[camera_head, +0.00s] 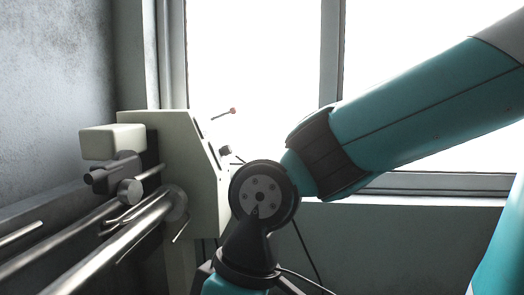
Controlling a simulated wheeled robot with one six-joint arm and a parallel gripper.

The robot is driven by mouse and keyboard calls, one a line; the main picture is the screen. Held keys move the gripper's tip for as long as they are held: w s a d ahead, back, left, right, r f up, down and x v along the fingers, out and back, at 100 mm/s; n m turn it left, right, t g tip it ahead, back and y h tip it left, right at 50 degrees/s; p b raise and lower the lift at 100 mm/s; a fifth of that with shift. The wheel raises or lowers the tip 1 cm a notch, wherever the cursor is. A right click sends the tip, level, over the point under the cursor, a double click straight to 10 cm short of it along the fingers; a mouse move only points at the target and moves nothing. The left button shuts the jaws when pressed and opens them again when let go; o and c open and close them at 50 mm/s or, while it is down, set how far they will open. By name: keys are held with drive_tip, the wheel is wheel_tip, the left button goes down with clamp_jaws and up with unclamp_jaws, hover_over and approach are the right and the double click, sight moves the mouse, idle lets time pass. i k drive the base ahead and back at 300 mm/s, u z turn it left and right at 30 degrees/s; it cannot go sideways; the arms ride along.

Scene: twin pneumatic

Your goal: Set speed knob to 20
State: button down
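The machine (190,165) is a pale green-grey cabinet at left centre, seen from the side. A small dark knob-like part (225,150) sticks out from its sloped front edge. A thin lever with a reddish tip (232,111) sticks out above it. I cannot tell which part is the speed knob, and no scale or number is readable. My teal arm comes in from the right, bends at a dark round joint just right of the machine, and goes down out of the frame. My gripper is not in view.
Metal rails and rods (115,240) run from the machine to the lower left. A cream block (112,142) sits above them beside a grey wall (50,90). Bright windows (255,60) stand behind. My arm's joint hides part of the machine's right side.

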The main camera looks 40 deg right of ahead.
sight(227, 150)
drive_tip(key=z, duration=0.35)
drive_tip(key=i, duration=0.5)
drive_tip(key=z, duration=1.2)
drive_tip(key=i, duration=0.35)
drive_tip(key=u, duration=0.25)
